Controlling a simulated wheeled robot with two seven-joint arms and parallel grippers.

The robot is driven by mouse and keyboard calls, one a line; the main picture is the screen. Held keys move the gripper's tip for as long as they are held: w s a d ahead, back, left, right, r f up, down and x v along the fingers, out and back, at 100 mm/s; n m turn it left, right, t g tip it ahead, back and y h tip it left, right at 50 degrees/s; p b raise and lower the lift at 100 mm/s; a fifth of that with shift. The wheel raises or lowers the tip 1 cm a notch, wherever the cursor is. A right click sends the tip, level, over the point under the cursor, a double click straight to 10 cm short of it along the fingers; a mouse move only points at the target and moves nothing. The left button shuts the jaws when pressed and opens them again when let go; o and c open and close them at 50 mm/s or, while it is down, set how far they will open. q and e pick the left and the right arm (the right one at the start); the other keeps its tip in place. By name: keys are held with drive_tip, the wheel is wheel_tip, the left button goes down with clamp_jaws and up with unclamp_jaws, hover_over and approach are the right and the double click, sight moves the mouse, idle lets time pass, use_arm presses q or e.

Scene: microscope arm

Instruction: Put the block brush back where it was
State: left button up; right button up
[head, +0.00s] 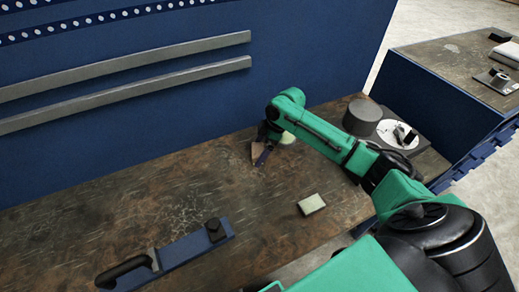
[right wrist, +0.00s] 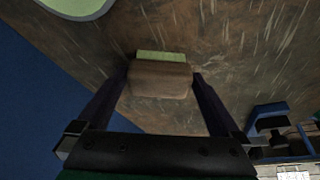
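The block brush (right wrist: 160,80) shows in the right wrist view as a brown wooden block with a pale green strip of bristles along its far edge. It sits between the two fingers of my right gripper (right wrist: 161,78), which appear to touch its sides. In the head view the brush (head: 257,149) is a small brown shape at my right gripper (head: 263,153), near the back of the workbench, partly hidden by the gripper. I cannot tell whether it touches the bench top. My left gripper is not in view.
A pale green disc (head: 287,138) lies beside the gripper. A pale block (head: 312,204) lies mid-bench (head: 110,215). A blue tool with black handle (head: 168,257) lies in front. A grey cylinder (head: 362,116) and white round plate (head: 392,134) stand right. The blue back panel (head: 200,110) rises behind.

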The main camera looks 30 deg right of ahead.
drive_tip(key=b+v, duration=0.1)
drive_tip(key=v, duration=1.1)
